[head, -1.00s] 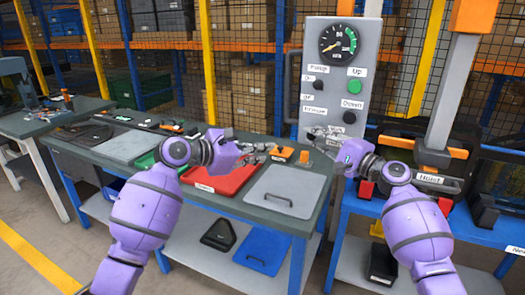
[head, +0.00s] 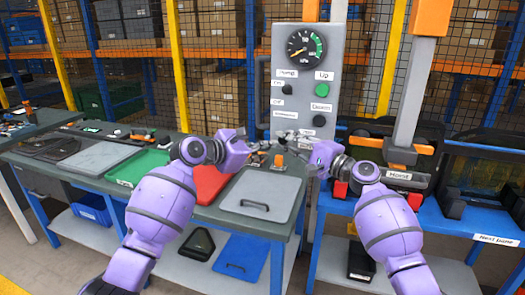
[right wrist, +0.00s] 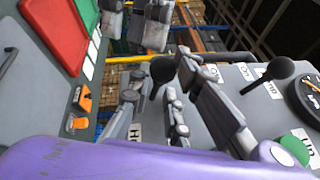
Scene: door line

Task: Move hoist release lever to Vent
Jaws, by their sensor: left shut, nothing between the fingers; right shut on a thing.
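The grey control panel (head: 345,70) stands upright between the two benches. The hoist release lever, a black ball-ended lever (right wrist: 163,70), shows in the right wrist view between the fingers of my right gripper (right wrist: 160,98). In the head view my right gripper (head: 288,136) is at the panel's lower left and covers the lever there. It is shut on the lever. My left gripper (head: 263,146) is shut and empty, just left of the panel; its fingers show at the top of the right wrist view (right wrist: 150,25). I cannot read a Vent label.
The panel carries a gauge (head: 306,48), a pump lever (right wrist: 283,70), a green Up button (head: 321,89) and a black Down button (head: 319,121). The left bench holds a grey lid (head: 262,190), a red tray (head: 208,183) and a green tray (head: 140,165). A hoist post (head: 412,95) rises at right.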

